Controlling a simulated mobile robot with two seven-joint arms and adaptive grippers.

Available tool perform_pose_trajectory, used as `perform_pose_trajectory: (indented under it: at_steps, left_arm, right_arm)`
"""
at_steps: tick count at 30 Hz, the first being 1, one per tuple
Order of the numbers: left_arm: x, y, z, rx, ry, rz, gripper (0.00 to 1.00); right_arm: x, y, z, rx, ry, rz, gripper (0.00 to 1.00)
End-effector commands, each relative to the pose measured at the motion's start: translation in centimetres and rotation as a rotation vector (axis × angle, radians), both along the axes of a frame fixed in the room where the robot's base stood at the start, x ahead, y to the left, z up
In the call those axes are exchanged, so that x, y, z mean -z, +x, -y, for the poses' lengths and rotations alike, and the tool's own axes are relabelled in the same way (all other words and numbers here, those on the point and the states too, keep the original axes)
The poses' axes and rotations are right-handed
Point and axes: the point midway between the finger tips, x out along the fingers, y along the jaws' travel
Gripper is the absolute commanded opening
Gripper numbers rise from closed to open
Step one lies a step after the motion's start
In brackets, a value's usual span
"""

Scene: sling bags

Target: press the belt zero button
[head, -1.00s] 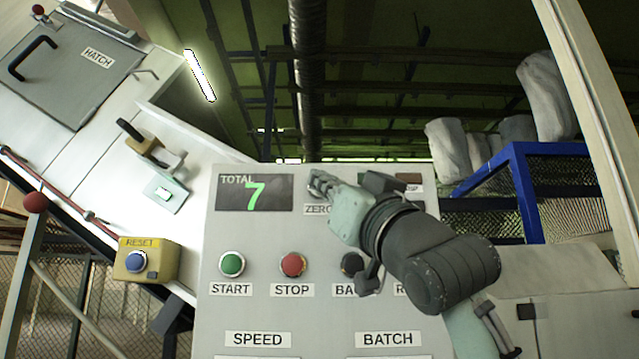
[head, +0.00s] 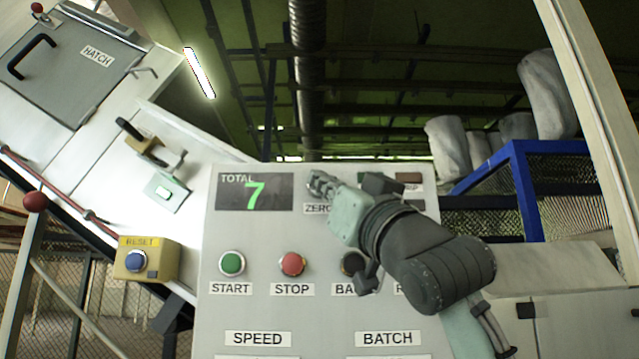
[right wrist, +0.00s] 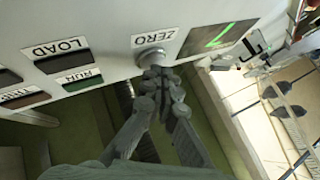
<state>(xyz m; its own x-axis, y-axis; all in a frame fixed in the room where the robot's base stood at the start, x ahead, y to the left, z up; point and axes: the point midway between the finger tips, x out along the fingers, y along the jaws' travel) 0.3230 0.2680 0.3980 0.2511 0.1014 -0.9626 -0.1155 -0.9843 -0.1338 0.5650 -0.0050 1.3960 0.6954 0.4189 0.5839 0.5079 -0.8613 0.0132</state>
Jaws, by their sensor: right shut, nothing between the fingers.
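The control panel (head: 235,230) fills the lower middle of the head view. Its ZERO label (head: 315,209) is partly covered by my right gripper (head: 320,184). In the right wrist view the round grey zero button (right wrist: 151,57) sits beside the ZERO label (right wrist: 155,37). The closed fingertips of my right gripper (right wrist: 158,74) are at the button's edge and overlap it in the picture. I cannot tell whether they touch it. The gripper is shut and empty. In the head view the button is hidden behind the gripper. The TOTAL display (head: 254,191) reads a green 7. My left gripper is not in view.
Green START (head: 232,263) and red STOP (head: 292,264) buttons lie below the display. LOAD (right wrist: 62,46) and RUN (right wrist: 85,80) indicators are near the zero button. A yellow RESET box (head: 146,259) stands left. A blue frame (head: 525,190) is at right.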

Motion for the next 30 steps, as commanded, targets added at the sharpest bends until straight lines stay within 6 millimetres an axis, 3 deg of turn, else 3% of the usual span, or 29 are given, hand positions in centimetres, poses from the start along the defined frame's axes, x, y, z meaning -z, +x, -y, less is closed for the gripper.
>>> perform_pose_trajectory:
  at_steps: [17, 30]
  left_arm:
    - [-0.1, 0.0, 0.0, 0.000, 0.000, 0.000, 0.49]
    - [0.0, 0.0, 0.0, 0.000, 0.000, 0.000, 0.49]
  right_arm:
    - [0.1, 0.4, 0.0, 0.002, -0.001, -0.004, 0.00]
    - [0.1, -1.4, 0.0, 0.002, 0.000, -0.002, 0.00]
